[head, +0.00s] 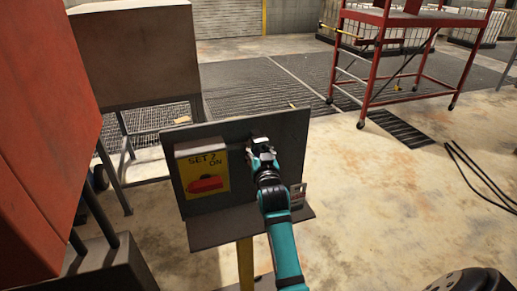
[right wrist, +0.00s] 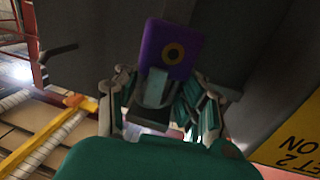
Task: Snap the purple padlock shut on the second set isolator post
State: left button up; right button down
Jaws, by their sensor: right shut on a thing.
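The isolator post carries an upright grey panel (head: 285,130) with a yellow plate (head: 187,160) marked SET and ON and a red handle (head: 205,184). The wrist view shows part of this yellow plate (right wrist: 290,150), where the digit reads 2. My right gripper (head: 262,150) is at the panel, right of the yellow plate. In the right wrist view my right gripper (right wrist: 166,88) is shut on the purple padlock (right wrist: 165,45), whose brass-ringed face shows. The padlock's shackle and any contact with the post are hidden. My left gripper is out of view.
A small shelf (head: 230,228) juts out below the panel, with a small tag or box (head: 298,194) at its right. A big red cabinet (head: 40,120) and a grey box on legs (head: 135,60) stand left. A red wheeled frame (head: 385,50) stands back right. Floor to the right is mostly clear.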

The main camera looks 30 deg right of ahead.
notch_tip(320, 180, up, 2)
jog(key=shift+r+t, duration=0.25)
jog(key=shift+t, duration=0.05)
jog(key=shift+w+f, duration=0.1)
jog(key=shift+f, duration=0.4)
jog(key=c, duration=1.1)
grip_release()
jog(key=o, duration=0.3)
jog(key=shift+d+f, duration=0.1)
jog(key=shift+d, duration=0.1)
jog(key=shift+o, duration=0.2)
jog(key=shift+s+a, duration=0.2)
jog(key=shift+a, duration=0.1)
